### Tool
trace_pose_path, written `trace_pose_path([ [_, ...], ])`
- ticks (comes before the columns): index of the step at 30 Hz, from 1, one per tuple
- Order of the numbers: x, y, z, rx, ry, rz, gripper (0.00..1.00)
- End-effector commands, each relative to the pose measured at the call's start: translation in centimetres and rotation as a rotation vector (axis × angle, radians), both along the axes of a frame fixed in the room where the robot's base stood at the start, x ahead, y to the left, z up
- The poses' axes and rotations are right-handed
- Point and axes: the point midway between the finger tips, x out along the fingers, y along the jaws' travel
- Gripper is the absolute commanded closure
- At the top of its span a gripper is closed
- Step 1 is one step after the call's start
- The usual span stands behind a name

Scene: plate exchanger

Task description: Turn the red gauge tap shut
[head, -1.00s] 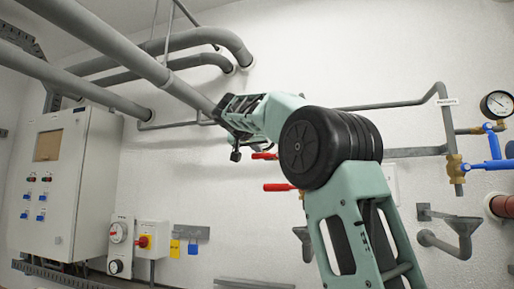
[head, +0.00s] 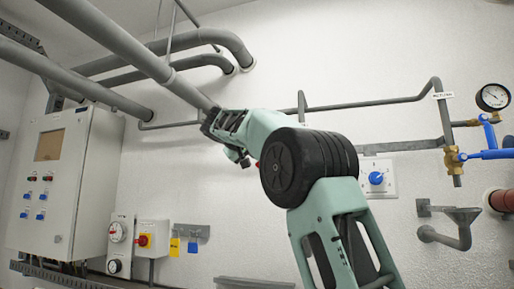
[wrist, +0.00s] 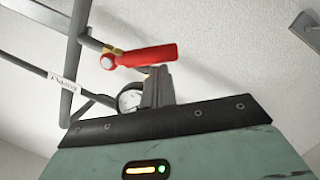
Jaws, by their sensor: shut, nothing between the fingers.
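The red tap handle (wrist: 145,57) shows in the wrist view, lying nearly level on a brass fitting on a grey pipe. A round white gauge (wrist: 130,99) sits below it, partly hidden by my gripper. My gripper (wrist: 160,72) is shut and empty; its dark fingers appear just below the red handle's right part. I cannot tell whether they touch it. In the head view my arm hides most of the red tap area; only a small red tip (head: 258,164) shows beside the arm.
A second gauge (head: 493,97) and blue-handled taps (head: 490,154) are at the right. A blue knob (head: 376,178) is on a white wall plate. A grey control cabinet (head: 60,180) stands left. Grey pipes (head: 130,60) run overhead. A vertical labelled pipe (wrist: 68,75) is left of the red handle.

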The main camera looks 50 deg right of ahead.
Motion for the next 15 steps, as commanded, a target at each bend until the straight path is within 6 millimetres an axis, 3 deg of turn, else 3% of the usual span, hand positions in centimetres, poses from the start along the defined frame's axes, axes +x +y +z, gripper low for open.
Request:
trace_pose_path([
  [1,0.0,0.0,-0.9,-0.016,0.042,-0.001,1.00],
  [15,-1.4,-0.6,-3.7,-0.184,0.451,-0.002,1.00],
])
